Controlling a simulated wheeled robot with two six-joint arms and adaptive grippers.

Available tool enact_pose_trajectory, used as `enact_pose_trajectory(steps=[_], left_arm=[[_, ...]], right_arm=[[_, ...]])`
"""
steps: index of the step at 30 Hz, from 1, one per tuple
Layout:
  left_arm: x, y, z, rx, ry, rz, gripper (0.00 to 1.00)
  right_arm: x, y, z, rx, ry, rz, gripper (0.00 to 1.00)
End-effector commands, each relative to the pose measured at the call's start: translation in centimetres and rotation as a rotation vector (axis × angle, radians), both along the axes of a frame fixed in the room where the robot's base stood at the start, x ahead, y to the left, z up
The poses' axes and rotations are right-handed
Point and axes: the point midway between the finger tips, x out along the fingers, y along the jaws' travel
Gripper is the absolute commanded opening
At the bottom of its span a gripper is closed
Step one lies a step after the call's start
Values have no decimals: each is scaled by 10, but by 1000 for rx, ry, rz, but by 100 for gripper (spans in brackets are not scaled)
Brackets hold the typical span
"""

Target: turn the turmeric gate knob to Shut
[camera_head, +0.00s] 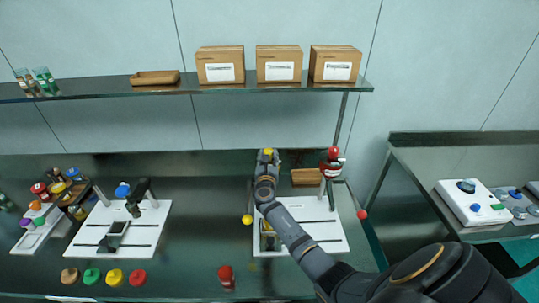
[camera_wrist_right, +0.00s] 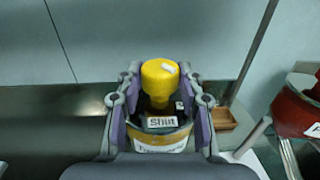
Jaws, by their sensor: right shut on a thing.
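The yellow turmeric gate knob (camera_wrist_right: 160,80) stands upright in the middle of the right wrist view, with a small white mark on top. A label reading "Shut" (camera_wrist_right: 161,122) shows just in front of it, on a container with a yellow band (camera_wrist_right: 163,140). My right gripper (camera_wrist_right: 160,98) is shut on the knob, one finger on each side. In the head view my right gripper (camera_head: 266,160) covers most of this container, and only a bit of yellow shows at its tip. The knob's pointer is hard to make out. My left gripper is not in view.
A red-knobbed container (camera_head: 333,163) stands close to the right. A white board (camera_head: 330,235) lies below my right arm, with a yellow ball (camera_head: 247,219) at its left and a red ball (camera_head: 361,214) at its right. A shelf (camera_head: 170,88) with boxes runs above.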

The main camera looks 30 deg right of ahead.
Motion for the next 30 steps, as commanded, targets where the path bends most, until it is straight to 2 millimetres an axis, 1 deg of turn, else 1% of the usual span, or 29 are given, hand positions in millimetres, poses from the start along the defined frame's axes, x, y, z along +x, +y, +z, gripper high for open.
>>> enact_pose_trajectory(steps=[1,6,15,21,25,30], left_arm=[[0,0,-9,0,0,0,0],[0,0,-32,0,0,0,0],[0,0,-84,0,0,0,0],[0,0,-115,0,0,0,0],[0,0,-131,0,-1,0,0],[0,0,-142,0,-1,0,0]], right_arm=[[2,2,-5,5,-4,-41,7],[4,4,-8,4,-3,-203,7],[8,5,-9,2,-3,-462,7],[9,5,-8,2,-2,-591,7],[10,5,-7,1,-1,-650,7],[10,6,-4,1,0,-698,7]])
